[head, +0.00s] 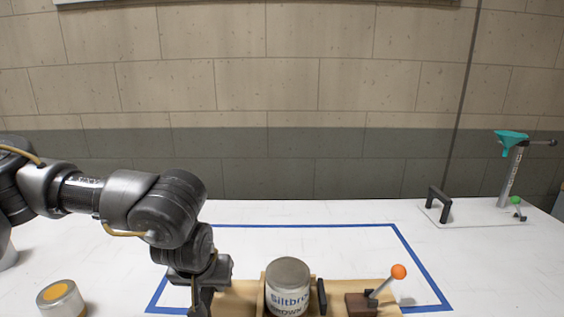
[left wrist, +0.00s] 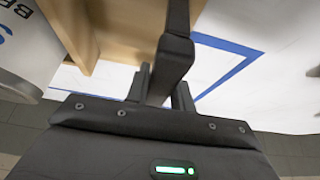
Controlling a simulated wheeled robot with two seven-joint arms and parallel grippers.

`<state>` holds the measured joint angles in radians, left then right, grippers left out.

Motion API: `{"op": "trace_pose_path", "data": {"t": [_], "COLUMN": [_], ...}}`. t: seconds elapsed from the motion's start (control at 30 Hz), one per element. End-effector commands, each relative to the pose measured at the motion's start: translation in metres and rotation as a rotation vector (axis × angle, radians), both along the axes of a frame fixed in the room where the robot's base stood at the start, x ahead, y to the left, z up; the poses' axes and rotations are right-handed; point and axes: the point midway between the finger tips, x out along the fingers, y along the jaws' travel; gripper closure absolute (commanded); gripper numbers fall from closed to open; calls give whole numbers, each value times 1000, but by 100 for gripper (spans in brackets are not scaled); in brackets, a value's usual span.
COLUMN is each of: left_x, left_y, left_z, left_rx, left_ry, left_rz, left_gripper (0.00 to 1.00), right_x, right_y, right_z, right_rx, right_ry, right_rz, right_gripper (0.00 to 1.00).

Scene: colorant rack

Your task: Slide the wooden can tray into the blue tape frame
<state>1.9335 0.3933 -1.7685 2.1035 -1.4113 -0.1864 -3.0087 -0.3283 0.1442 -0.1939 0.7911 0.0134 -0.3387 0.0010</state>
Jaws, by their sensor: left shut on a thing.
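The wooden can tray (head: 236,300) is at the bottom of the head view, its near part cut off. It also shows in the left wrist view (left wrist: 115,25). A labelled can (head: 288,288) stands upright in it. The blue tape frame (head: 412,257) lies on the white table around the tray's far part; the tray covers part of the near tape line. Tape also shows in the left wrist view (left wrist: 228,75). My left gripper (left wrist: 163,92) is shut on the tray's black handle (left wrist: 177,45) at the tray's left end. My right gripper is out of view.
A brown block (head: 361,304) with an orange-knobbed lever (head: 398,272) sits at the tray's right. A white plate with a black handle (head: 440,205) and a teal-topped post (head: 511,175) are at back right. The frame's far part is clear.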

Motion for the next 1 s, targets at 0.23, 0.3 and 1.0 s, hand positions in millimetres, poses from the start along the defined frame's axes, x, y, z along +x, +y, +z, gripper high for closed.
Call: {"op": "trace_pose_path", "data": {"t": [0.23,0.3,1.0], "left_x": [1,0,-31], "left_y": [0,0,0], "left_z": [0,0,68], "left_rx": [0,0,0], "left_ry": [-2,-2,-6], "left_rz": [2,1,-1], "left_gripper": [56,51,51], "right_x": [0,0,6], "right_y": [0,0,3], "right_z": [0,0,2], "right_rx": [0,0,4], "right_ry": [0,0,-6], "right_rz": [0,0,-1], "right_gripper": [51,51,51]}}
